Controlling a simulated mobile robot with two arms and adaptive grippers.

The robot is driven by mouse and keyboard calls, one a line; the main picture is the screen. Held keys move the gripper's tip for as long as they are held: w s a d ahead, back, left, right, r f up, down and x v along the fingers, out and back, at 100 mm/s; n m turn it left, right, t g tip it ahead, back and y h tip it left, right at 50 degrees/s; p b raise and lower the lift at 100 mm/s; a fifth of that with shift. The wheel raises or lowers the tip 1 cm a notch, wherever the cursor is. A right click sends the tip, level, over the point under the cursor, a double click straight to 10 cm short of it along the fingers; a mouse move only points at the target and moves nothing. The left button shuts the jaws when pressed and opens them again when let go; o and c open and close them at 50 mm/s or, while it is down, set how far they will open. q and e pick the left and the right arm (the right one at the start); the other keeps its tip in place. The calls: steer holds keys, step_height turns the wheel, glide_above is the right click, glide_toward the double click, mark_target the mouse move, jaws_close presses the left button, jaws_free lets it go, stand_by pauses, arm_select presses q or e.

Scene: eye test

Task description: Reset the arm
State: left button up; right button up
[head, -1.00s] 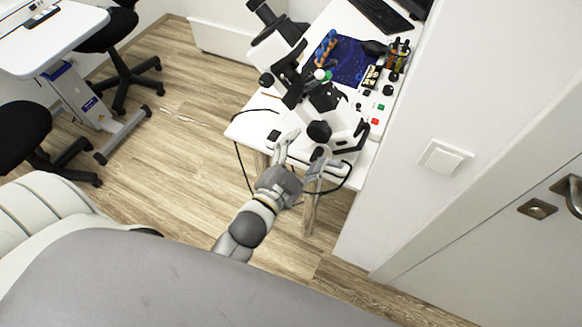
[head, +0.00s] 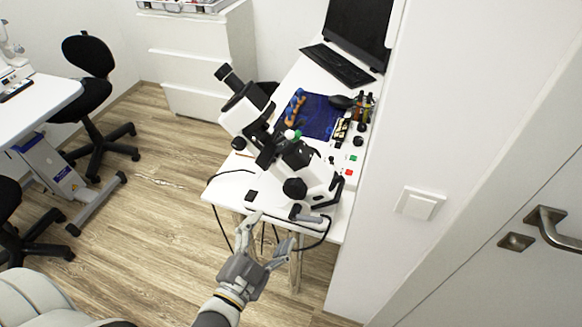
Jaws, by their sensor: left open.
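My left gripper (head: 266,233) shows in the lower middle of the head view, at the end of my grey arm. Its two fingers are spread apart with nothing between them. It is in front of the near edge of the white table (head: 226,187), close to the base of a white and black microscope (head: 285,165). I cannot tell whether the fingers touch the table edge or the black cable there. My right gripper is not in view.
A blue mat (head: 318,117), a keyboard (head: 338,65) and a monitor (head: 359,28) are farther back on the table. A wall with a light switch (head: 419,204) and a door handle (head: 547,221) are at the right. Black chairs (head: 88,62) stand left. Wooden floor (head: 150,215) is open between.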

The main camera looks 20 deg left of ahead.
arm_select(q)
steer(key=s+f+n+g, duration=0.1)
steer(key=s+f+g, duration=0.3)
steer(key=f, duration=1.1)
steer(key=s+f+n+g, duration=0.2)
steer(key=s+f+g, duration=0.2)
steer(key=f, duration=1.2)
steer(key=s+a+f+n+g+y, duration=0.1)
steer(key=s+a+f+g, duration=0.2)
steer(key=s+f, duration=0.6)
steer(key=s+a+f+n+g+y, duration=0.1)
steer(key=s+a+f+g, duration=0.3)
steer(key=s+f, duration=0.6)
steer(key=s+n+g, duration=0.1)
steer(key=s, duration=0.3)
steer(key=shift+s, duration=0.3)
steer(key=shift+r, duration=0.1)
